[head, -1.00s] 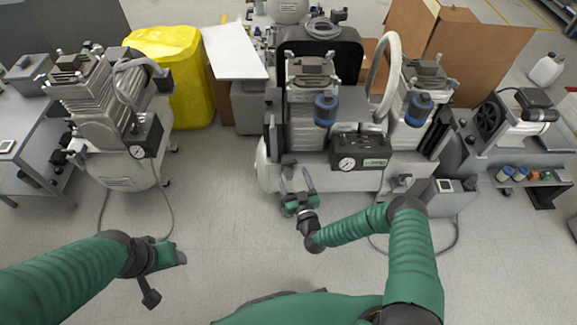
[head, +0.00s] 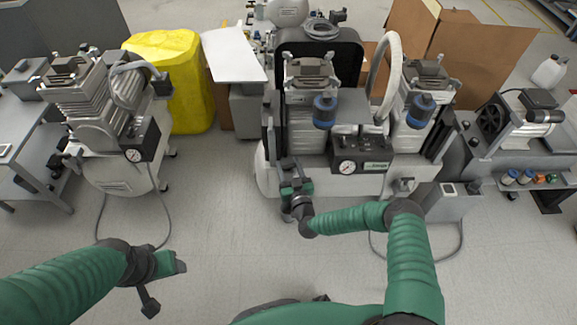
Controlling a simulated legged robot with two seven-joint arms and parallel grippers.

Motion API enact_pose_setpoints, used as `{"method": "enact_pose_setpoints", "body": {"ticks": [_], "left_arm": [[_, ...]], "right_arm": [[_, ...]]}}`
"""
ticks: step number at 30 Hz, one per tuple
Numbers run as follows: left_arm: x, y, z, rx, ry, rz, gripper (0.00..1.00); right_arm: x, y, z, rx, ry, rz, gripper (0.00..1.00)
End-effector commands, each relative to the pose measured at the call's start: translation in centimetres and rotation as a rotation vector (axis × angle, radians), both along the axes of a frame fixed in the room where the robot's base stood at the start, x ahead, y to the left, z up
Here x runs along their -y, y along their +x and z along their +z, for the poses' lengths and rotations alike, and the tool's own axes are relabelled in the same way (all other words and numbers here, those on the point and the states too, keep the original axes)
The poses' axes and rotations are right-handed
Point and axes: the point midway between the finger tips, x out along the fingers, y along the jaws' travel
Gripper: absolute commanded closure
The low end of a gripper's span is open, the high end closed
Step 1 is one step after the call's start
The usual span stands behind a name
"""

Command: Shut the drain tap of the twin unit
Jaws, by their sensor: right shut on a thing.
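The twin unit (head: 338,178) stands in the middle, a pale tank with two ribbed pump heads, blue filters and a dark gauge box (head: 362,165). My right gripper (head: 288,168) is at the lower left front of its tank, its fingers pointing away from me. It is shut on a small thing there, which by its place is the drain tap. The fingers hide the tap, so its handle position cannot be told. My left gripper (head: 176,264) is low at the left over bare floor, well apart from the units. Its finger opening is unclear.
A single compressor (head: 118,170) stands at the left beside a grey table (head: 35,165). Another unit (head: 520,125) is at the right. The floor in front is clear except for thin hoses.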

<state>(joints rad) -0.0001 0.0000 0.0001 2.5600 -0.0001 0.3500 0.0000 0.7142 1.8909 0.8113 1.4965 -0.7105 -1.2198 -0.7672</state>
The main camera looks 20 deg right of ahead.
Motion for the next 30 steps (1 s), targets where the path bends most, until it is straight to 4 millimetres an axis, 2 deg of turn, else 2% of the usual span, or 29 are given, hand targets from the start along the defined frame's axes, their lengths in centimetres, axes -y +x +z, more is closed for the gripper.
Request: {"method": "enact_pose_setpoints", "body": {"ticks": [1,3,4,7,14,19,28,29,30], "left_arm": [[0.0,0.0,0.0,0.000,0.000,0.000,0.39],[0.0,0.0,0.0,0.000,0.000,0.000,0.39],[0.0,0.0,0.0,0.000,0.000,0.000,0.39],[0.0,0.0,0.5,0.000,0.000,0.000,0.39],[0.0,0.0,3.0,0.000,0.000,0.000,0.39],[0.0,0.0,2.9,0.000,0.000,0.000,0.39],[0.0,0.0,2.9,0.000,0.000,0.000,0.39],[0.0,0.0,2.9,0.000,0.000,0.000,0.39],[0.0,0.0,2.9,0.000,0.000,0.000,0.39]], "right_arm": [[0.1,0.0,0.0,0.000,-0.001,-0.002,0.81],[0.1,0.0,0.0,0.000,-0.001,-0.002,0.91],[0.1,0.0,0.0,0.000,-0.002,-0.002,0.91],[0.0,0.0,0.1,-0.002,-0.002,-0.011,0.91],[-0.3,0.1,0.4,-0.002,-0.003,-0.136,0.91],[0.0,0.1,0.1,0.003,0.000,-0.253,0.91],[0.1,0.0,0.1,0.002,-0.002,-0.267,0.91],[0.1,0.0,0.1,0.002,-0.002,-0.267,0.48],[0.1,0.0,0.1,0.002,-0.002,-0.267,0.43]]}}
